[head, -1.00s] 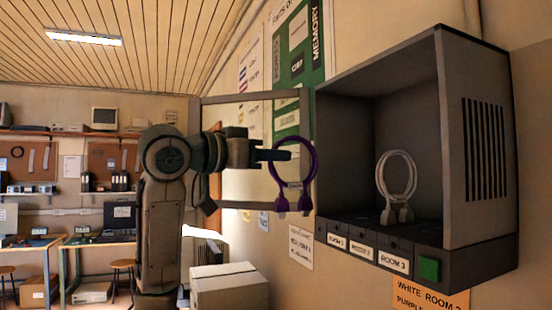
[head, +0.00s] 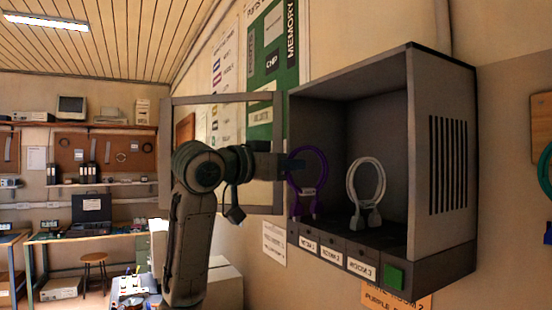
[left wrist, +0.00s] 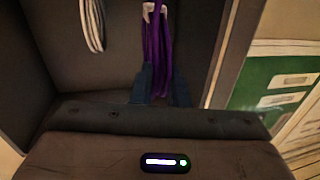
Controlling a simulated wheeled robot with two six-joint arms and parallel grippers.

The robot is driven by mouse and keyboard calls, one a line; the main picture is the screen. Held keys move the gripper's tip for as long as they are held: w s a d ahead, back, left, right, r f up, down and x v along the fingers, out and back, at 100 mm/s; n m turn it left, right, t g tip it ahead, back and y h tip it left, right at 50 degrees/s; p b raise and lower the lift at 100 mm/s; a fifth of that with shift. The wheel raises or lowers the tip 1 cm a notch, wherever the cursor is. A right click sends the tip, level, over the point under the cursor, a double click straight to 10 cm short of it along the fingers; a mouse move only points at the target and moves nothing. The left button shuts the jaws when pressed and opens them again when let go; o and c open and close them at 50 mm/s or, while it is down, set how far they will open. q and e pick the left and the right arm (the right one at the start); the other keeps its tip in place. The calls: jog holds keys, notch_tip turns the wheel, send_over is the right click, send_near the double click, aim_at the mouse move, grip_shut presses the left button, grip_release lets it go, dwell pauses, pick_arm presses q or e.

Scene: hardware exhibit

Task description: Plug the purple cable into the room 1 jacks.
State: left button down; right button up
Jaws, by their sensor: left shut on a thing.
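The purple cable (head: 326,170) is a loop with two plugs hanging at its bottom, in the head view. My left gripper (head: 294,165) is shut on the loop's left side, at the left part of the open grey cabinet (head: 442,120). The plugs hang close above the ledge near the room 1 label (head: 308,246); I cannot tell whether they touch the jacks. My right gripper is not in view.
A white cable (head: 383,185) stands upright on the cabinet ledge, right of the purple one. Labels for room 2 (head: 331,256) and room 3 (head: 362,267) and a green button (head: 393,277) line the front. The cabinet's open door frame (head: 165,150) is behind my arm.

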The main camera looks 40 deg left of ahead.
aim_at(321, 174)
pick_arm(q)
jog(key=shift+w+d+r+p, duration=0.15)
jog(key=shift+w+d+p, duration=0.15)
jog(key=shift+w, duration=0.25)
jog(key=p+x, duration=0.2)
jog(key=x, duration=0.1)
jog(key=shift+d, duration=0.2)
jog(key=shift+d+x, duration=0.2)
jog(key=shift+x, duration=1.05)
jog(key=shift+d+x, duration=0.25)
jog(key=shift+x, duration=1.05)
jog(key=shift+s, duration=0.1)
jog(key=shift+s, duration=0.1)
jog(key=shift+f+b, duration=0.45)
jog(key=shift+f, duration=0.7)
dwell(0.5)
jog(key=c, duration=0.7)
grip_release()
